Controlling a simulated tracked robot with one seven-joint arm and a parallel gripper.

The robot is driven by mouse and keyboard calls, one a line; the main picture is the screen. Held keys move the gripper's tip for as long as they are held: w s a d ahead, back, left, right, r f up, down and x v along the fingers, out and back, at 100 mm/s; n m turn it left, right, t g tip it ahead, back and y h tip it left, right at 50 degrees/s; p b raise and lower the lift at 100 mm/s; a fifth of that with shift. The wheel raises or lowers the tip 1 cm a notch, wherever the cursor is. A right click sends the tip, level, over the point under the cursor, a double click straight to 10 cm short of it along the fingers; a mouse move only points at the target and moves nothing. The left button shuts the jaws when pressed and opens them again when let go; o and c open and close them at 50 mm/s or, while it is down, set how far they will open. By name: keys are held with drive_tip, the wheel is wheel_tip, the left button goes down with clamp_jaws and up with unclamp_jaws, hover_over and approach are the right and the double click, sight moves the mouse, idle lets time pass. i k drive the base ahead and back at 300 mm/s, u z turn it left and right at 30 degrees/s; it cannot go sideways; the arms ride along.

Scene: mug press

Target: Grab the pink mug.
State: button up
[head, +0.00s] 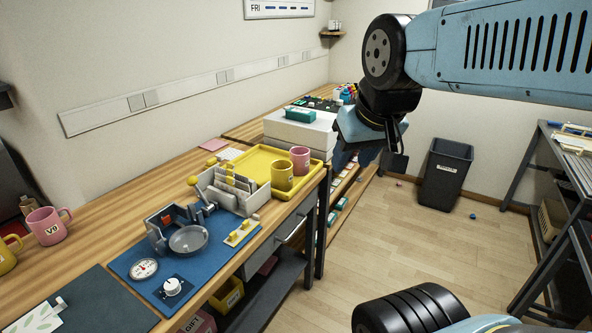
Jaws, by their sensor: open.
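One pink mug (300,159) stands upright on the yellow tray (243,153), beside a yellow mug (282,177). Another pink mug (47,226), with dark lettering on its side, stands at the far left of the bench. My gripper (354,158) hangs in the air to the right of the tray, pointing down. It is open and empty, apart from both pink mugs. Its fingers are dark and partly hidden, so their exact spread is hard to see.
The wooden bench (115,215) carries a mug press (188,238) on a blue mat (140,265), and a grey holder (232,187) in front of the tray. White boxes (300,130) stand behind the tray. A black bin (444,172) stands on the open floor.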

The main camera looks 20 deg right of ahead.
sight(300, 157)
drive_tip(key=k, duration=0.65)
drive_tip(key=z, duration=1.25)
drive_tip(key=i, duration=1.35)
drive_tip(key=u, duration=2.05)
drive_tip(key=i, duration=0.4)
drive_tip(key=u, duration=0.05)
